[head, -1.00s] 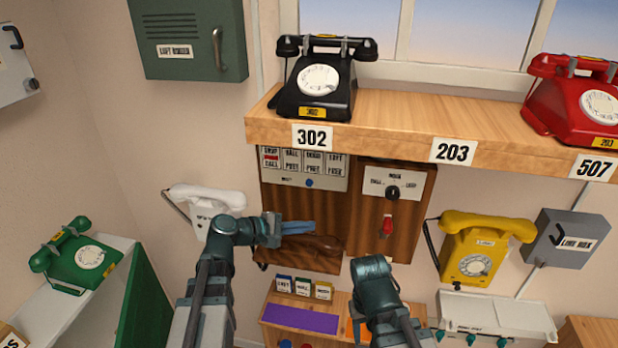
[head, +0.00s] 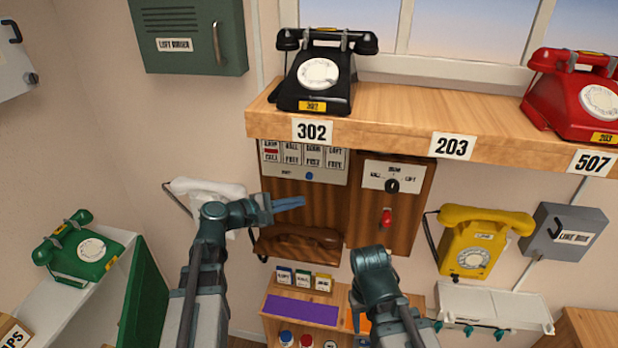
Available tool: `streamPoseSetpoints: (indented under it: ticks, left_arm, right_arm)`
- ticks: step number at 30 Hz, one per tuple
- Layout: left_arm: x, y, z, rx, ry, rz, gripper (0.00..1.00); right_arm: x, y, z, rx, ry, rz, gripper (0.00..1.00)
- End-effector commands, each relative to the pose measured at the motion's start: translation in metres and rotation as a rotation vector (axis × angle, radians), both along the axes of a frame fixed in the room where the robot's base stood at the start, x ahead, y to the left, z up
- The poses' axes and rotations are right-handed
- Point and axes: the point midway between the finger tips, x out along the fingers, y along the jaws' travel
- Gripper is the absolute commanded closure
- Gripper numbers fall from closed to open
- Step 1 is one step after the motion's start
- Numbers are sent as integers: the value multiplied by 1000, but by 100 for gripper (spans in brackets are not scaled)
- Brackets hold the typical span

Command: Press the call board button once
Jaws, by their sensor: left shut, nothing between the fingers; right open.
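The call board (head: 290,190) is a dark wooden panel under the shelf, with a pale strip of small labelled windows along its top. Its blue button (head: 309,176) sits at the lower edge of that strip. The leftmost window shows a red mark. My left gripper (head: 303,202) is shut and empty, its blue fingers pointing right in front of the panel, just below the button in the picture. I cannot tell if it touches the panel. My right arm (head: 375,275) is low, right of centre; its fingers are hidden behind its own wrist.
A wooden panel with a dial and a red switch (head: 387,217) stands right of the call board. A brown handset (head: 300,236) lies below it. A black phone (head: 318,80) sits on the shelf (head: 400,118) above. White (head: 205,188) and yellow (head: 480,242) wall phones flank the panels.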

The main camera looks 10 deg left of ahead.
Motion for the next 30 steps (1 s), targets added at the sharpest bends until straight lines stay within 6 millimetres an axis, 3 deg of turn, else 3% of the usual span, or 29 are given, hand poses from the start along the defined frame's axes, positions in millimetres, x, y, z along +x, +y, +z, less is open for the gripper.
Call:
streamPoseSetpoints:
  ticks: [16,30]
  left_arm:
    - [70,-2,0,1,-1,0,100]
    - [76,-3,0,0,0,0,100]
  right_arm:
    - [0,0,0,0,0,0,50]
    - [0,0,0,0,0,0,50]
